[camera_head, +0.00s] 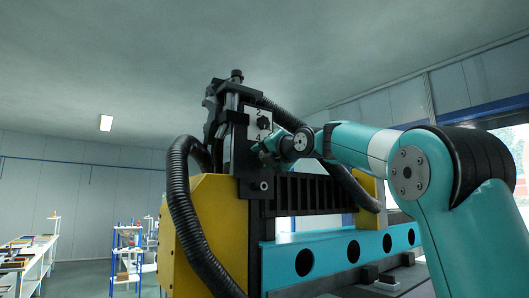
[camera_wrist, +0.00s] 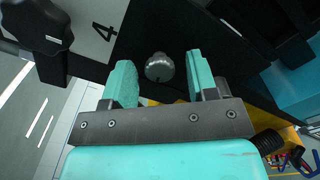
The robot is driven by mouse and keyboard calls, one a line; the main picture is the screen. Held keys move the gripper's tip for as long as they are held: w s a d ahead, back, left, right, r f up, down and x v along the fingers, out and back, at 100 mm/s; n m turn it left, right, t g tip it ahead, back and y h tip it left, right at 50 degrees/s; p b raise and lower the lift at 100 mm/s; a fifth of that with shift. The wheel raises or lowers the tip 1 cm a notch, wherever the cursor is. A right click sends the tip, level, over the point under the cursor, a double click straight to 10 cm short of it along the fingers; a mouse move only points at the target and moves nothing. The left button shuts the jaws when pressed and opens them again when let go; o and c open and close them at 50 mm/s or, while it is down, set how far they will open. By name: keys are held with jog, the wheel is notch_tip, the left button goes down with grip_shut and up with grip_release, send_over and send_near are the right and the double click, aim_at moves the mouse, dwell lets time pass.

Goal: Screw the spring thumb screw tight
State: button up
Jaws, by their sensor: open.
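The spring thumb screw (camera_wrist: 159,67) shows in the wrist view as a round silver head on a dark face. My gripper (camera_wrist: 158,72) is open, with one teal finger on each side of the screw. Gaps show between the screw and both fingers, with the left gap slightly wider near the tips. I cannot tell how deep the fingers reach along it. In the head view my gripper (camera_head: 260,153) is at the dark upright of the machine, mostly hidden by my wrist. The screw cannot be made out there.
A white plate (camera_head: 251,116) marked 2 and 4 with a black knob (camera_head: 264,123) sits just above my gripper. The knob (camera_wrist: 38,28) is left of the fingers in the wrist view. Black corrugated hoses (camera_head: 180,205) and a yellow housing (camera_head: 215,225) are close by.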

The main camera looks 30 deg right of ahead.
jog(key=shift+c, duration=0.2)
jog(key=c, duration=0.9)
jog(key=shift+m, duration=0.3)
